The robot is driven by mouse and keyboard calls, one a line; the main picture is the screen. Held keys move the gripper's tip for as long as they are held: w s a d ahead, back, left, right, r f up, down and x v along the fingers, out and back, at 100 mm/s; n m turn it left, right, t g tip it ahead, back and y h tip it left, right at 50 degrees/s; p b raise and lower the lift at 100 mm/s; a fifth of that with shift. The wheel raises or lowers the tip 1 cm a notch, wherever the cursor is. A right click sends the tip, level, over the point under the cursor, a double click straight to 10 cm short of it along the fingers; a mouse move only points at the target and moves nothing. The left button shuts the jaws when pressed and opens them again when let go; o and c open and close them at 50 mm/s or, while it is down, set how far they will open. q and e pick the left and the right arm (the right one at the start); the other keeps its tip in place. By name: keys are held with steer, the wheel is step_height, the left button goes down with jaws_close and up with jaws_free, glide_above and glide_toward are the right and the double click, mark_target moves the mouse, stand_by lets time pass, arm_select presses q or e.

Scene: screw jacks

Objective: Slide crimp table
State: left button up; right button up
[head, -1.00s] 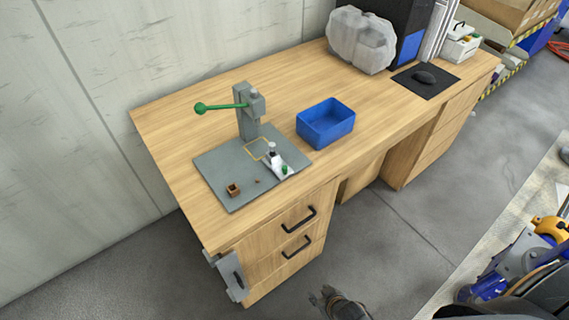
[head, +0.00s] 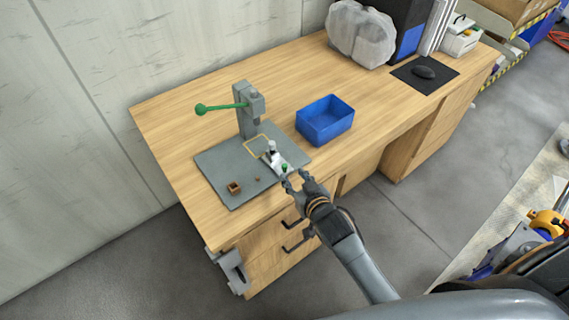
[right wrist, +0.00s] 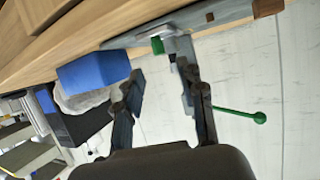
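The crimp table (head: 277,160) is a small pale slide with a green knob (head: 284,168) at its near end. It sits on a grey base plate (head: 215,165) in front of a grey press (head: 244,112) with a green lever. My right gripper (head: 294,179) is open and empty by the plate's front right edge, close to the knob. In the right wrist view the green knob (right wrist: 158,45) shows just beyond the open fingers (right wrist: 157,70), apart from them as far as I can tell. My left gripper is not in view.
A blue bin (head: 325,131) stands right of the plate. A small brown block (head: 234,187) and a tiny brown piece (head: 257,179) are on the plate's near left part. A mouse pad (head: 410,83) lies farther right. The desk's left part is clear.

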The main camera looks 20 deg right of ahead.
mark_target(285, 166)
steer(key=x, duration=0.8)
steer(key=shift+w, duration=0.15)
steer(key=shift+c, duration=0.2)
jaws_close()
